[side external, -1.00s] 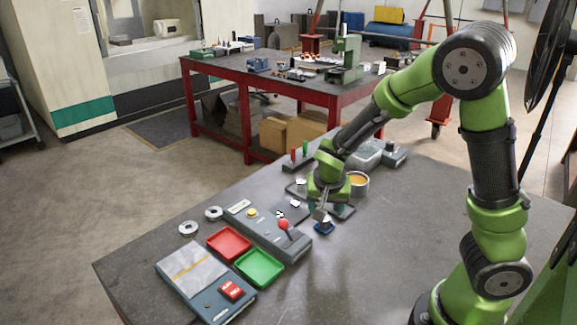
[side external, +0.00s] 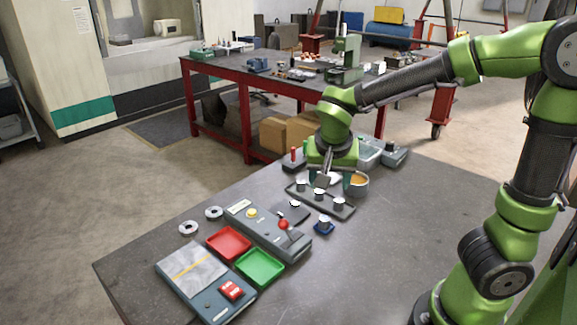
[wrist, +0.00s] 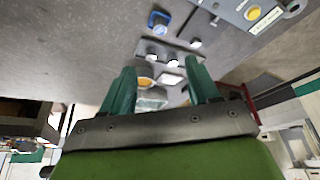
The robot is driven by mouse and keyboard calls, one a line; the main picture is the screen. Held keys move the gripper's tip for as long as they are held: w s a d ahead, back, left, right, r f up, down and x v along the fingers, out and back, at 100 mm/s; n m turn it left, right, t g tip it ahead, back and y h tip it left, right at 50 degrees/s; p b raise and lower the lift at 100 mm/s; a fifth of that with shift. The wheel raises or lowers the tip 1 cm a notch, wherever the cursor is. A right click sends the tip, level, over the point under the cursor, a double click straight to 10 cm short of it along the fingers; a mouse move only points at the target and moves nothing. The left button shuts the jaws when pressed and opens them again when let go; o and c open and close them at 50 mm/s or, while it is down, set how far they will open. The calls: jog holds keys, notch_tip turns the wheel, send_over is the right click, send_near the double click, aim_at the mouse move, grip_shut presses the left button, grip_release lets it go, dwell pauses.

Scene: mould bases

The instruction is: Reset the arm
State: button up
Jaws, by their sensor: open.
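My gripper (side external: 331,178) is open and hangs above the far part of the table, over the back of a dark rack (side external: 340,208). In the wrist view its two teal fingers (wrist: 162,80) stand wide apart with nothing between them. Several short dark pegs with white tops stand on the rack. A small blue base (side external: 324,230) sits in front of the rack with a similar white-topped piece (side external: 325,219) upright on it. The blue base also shows in the wrist view (wrist: 159,19). My gripper touches neither.
A control box (side external: 268,231) with a red-knobbed lever stands left of the blue base. A red tray (side external: 229,244), green tray (side external: 259,267) and grey-blue box (side external: 206,283) lie nearer. A bowl with orange contents (side external: 356,184) is by the gripper. The table's right front is clear.

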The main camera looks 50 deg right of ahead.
jog(key=s+a+r+n+t+y, duration=0.4)
jog(key=s+a+r+n+y, duration=0.1)
jog(key=s, duration=0.4)
jog(key=shift+s+a+r+n+t+y, duration=0.35)
jog(key=shift+a+r+n, duration=0.4)
jog(key=shift+n, duration=0.25)
